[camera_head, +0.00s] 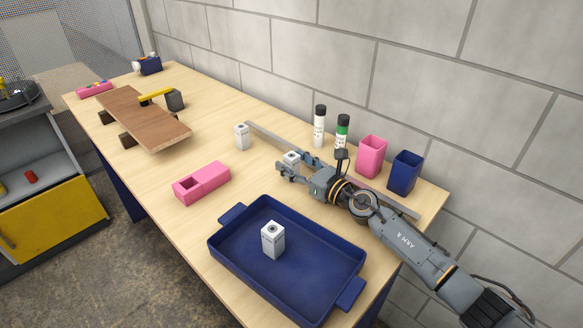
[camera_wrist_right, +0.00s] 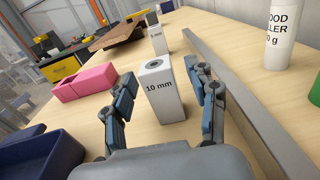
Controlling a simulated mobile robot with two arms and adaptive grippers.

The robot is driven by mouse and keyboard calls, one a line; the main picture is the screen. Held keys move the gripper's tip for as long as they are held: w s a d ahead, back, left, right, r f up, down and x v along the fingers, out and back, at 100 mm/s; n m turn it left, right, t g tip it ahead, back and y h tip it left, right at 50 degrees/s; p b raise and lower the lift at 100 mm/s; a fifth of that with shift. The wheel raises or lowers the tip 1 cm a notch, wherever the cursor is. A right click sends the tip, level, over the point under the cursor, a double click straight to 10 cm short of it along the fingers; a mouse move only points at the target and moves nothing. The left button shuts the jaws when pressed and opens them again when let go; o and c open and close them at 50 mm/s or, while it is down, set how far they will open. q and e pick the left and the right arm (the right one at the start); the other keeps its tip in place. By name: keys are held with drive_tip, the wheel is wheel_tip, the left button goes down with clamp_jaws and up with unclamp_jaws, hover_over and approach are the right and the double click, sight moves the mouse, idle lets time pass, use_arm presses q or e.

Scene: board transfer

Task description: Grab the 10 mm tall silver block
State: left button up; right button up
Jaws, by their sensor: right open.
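A silver-white block labelled "10 mm" (camera_wrist_right: 165,98), with a round hole in its top, stands upright on the table between the fingers of my right gripper (camera_wrist_right: 160,76). It also shows in the head view (camera_head: 291,157), partly hidden by that gripper (camera_head: 295,165). The gripper is open, with one finger on each side of the block; I see a gap at the left, and contact on the right is hard to judge. Another similar block (camera_head: 273,241) stands in the blue tray. My left gripper is not seen.
A grey rail (camera_head: 268,137) runs beside the block on the wall side. Two bottles (camera_head: 319,128), a pink cup (camera_head: 371,157) and a dark blue cup (camera_head: 404,173) stand by the wall. A pink box (camera_head: 202,184) and the blue tray (camera_head: 222,252) lie on the open side.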

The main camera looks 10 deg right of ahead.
drive_tip(key=shift+w+a, duration=0.3)
drive_tip(key=shift+w, duration=0.15)
drive_tip(key=shift+s, duration=0.1)
drive_tip(key=shift+d+r, duration=0.1)
clamp_jaws()
